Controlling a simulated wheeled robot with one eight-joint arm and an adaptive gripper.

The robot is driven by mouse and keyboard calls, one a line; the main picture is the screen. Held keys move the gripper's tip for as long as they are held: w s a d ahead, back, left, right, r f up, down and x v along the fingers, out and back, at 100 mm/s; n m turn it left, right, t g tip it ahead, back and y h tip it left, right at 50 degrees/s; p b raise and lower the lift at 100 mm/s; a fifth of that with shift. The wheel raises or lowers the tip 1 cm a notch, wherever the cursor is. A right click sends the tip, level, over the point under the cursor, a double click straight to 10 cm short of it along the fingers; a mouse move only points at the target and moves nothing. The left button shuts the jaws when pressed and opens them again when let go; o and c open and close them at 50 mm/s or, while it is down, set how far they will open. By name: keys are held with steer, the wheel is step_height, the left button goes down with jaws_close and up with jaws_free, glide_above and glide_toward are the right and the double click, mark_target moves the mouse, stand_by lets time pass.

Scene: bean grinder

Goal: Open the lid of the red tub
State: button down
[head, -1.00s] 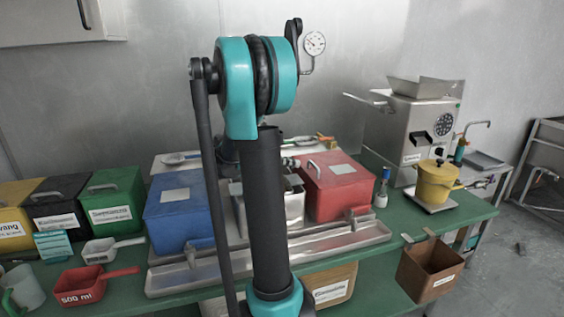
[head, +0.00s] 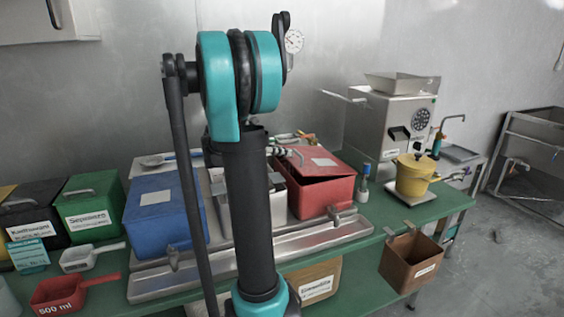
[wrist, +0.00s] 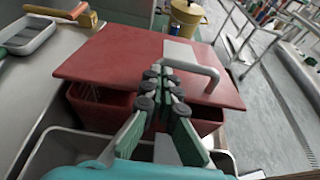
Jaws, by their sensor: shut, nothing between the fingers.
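The red tub (head: 325,196) stands at the back right of the metal tray on the green bench. Its red lid (head: 318,168) sits tilted, with a dark gap between it and the tub's rim. In the wrist view the lid (wrist: 120,62) overhangs the tub, with the gap below its near edge. A pale handle (wrist: 197,60) rises from the lid. My gripper (wrist: 165,78) is shut and empty, its fingertips at the handle's near end; whether they touch it I cannot tell. In the head view my arm hides most of my gripper.
A blue tub (head: 165,215) stands left of my arm, and a metal container (head: 238,205) is partly hidden behind it. A bottle (head: 364,190) and a yellow pot (head: 412,178) stand right of the red tub. A brown box (head: 410,262) hangs at the bench's front edge.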

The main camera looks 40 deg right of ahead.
steer(key=shift+d+r, duration=0.2)
steer(key=shift+r, duration=0.35)
steer(key=shift+d+r, duration=0.15)
steer(key=shift+r, duration=0.35)
